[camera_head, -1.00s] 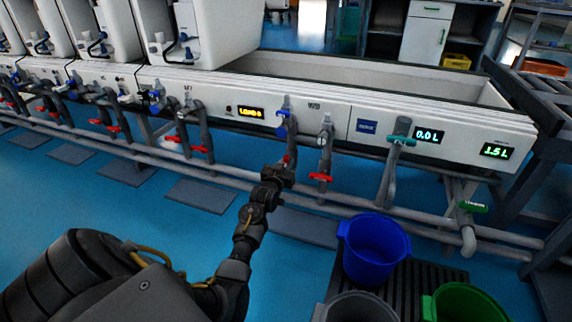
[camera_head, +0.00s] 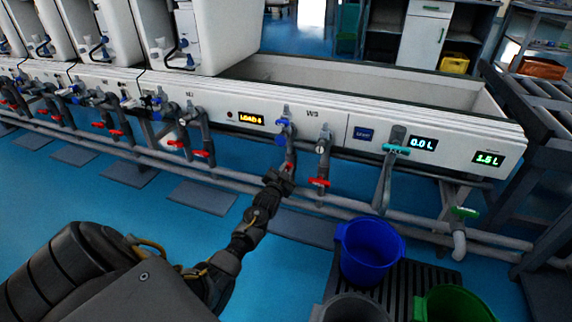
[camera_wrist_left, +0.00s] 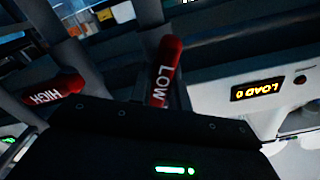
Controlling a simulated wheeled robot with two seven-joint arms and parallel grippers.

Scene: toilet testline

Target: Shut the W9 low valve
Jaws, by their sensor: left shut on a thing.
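The W9 low valve has a red handle marked LOW (camera_wrist_left: 163,72) in the left wrist view. In the head view it is a small red spot (camera_head: 288,165) on the pipe below the W9 label (camera_head: 313,113). My left gripper (camera_head: 280,180) is at this handle and shut on it; the dark gripper body (camera_wrist_left: 150,130) hides the handle's lower end in the wrist view. The fingertips are hard to make out. The red handle marked HIGH (camera_wrist_left: 52,90) is apart from the gripper; it shows to the right in the head view (camera_head: 319,182). My right gripper is not in view.
A blue handle (camera_head: 284,123) sits above the low valve. A teal-handled tap (camera_head: 396,149) and a green-handled valve (camera_head: 465,212) are at right. A blue bucket (camera_head: 370,250) and a green bucket (camera_head: 452,305) stand in front. Pipes (camera_head: 400,217) run along the bench.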

